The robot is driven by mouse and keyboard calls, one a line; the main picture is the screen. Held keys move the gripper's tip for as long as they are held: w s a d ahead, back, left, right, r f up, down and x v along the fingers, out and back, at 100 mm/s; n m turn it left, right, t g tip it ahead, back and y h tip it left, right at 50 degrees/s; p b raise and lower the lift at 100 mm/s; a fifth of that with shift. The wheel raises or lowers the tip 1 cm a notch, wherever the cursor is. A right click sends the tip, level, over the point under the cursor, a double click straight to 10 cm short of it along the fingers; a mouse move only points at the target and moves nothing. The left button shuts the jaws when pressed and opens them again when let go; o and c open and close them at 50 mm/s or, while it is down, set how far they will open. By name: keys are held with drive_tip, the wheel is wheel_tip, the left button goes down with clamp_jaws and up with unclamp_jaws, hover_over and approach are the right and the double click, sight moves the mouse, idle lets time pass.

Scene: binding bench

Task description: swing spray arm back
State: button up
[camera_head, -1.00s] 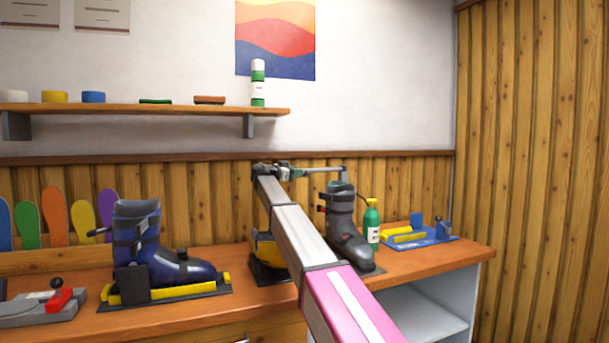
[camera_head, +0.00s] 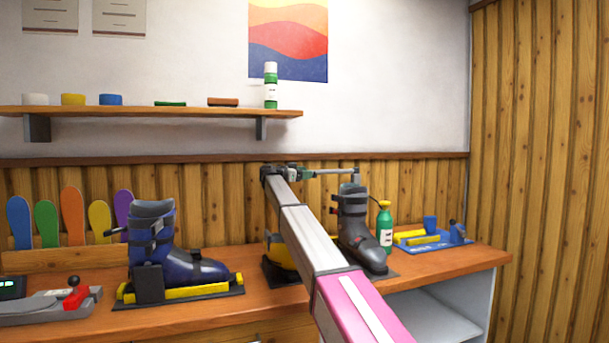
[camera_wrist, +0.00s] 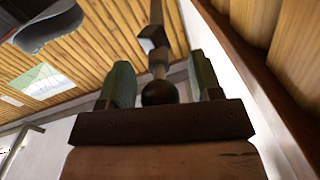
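The spray arm (camera_head: 330,171) is a thin grey horizontal rod above the right part of the bench. Its right end turns down by the top of the grey ski boot (camera_head: 354,215). My gripper (camera_head: 301,173) is at the rod's left end. In the wrist view, the two green fingers of my gripper (camera_wrist: 160,87) stand on either side of a dark round knob (camera_wrist: 159,93). Narrow gaps appear between knob and fingers, so my gripper looks open around it. The rod runs on beyond the knob. The arm's mount is not clear.
A blue boot (camera_head: 165,250) stands on a yellow and black holder at left. A green bottle (camera_head: 385,228) and blue fixture (camera_head: 432,235) are right of the grey boot. A shelf (camera_head: 190,111) hangs behind. The wooden side wall (camera_head: 540,150) is at right.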

drive_tip(key=shift+a, duration=0.15)
drive_tip(key=v, duration=1)
drive_tip(key=shift+s+a, duration=0.15)
drive_tip(key=shift+a, duration=0.1)
